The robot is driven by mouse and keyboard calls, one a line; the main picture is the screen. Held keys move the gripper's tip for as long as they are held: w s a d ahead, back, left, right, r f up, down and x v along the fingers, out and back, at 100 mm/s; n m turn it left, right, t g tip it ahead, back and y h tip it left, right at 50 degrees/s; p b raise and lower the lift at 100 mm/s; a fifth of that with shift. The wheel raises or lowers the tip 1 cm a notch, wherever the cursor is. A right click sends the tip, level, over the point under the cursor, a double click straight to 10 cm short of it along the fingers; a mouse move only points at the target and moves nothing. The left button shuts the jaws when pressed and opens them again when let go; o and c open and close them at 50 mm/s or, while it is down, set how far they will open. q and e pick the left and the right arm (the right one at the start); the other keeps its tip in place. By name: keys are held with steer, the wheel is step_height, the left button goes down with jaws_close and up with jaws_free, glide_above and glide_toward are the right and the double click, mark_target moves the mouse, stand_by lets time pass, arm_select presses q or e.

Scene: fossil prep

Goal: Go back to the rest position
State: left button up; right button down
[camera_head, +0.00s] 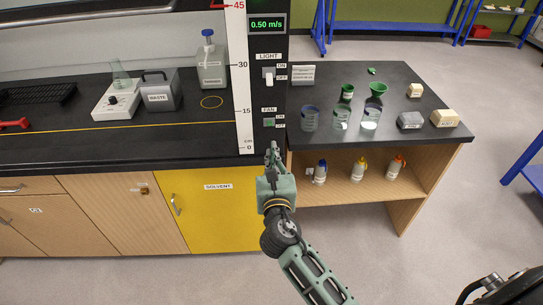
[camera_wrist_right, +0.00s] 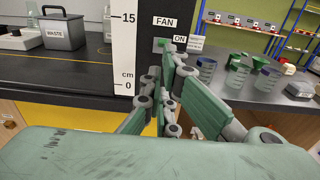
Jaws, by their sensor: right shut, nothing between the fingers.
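My right gripper (camera_head: 272,152) is shut and empty, pointing up in front of the black control post, just below the fan switch (camera_head: 268,122). In the right wrist view the gripper (camera_wrist_right: 168,65) has its fingertips together, just below and right of the green fan switch (camera_wrist_right: 159,43). I cannot tell from these views whether the fingertips touch the panel. The light switch (camera_head: 268,77) is higher on the same post. The display (camera_head: 266,24) reads 0.50 m/s. My left gripper is not in view.
A white height scale (camera_head: 241,90) stands beside the post. At left, the black bench holds a waste bin (camera_head: 158,92) and a jug (camera_head: 212,66). The right table (camera_head: 400,80) carries beakers, green funnels and blocks; bottles (camera_head: 358,168) stand below. Open floor (camera_head: 440,240) lies at right.

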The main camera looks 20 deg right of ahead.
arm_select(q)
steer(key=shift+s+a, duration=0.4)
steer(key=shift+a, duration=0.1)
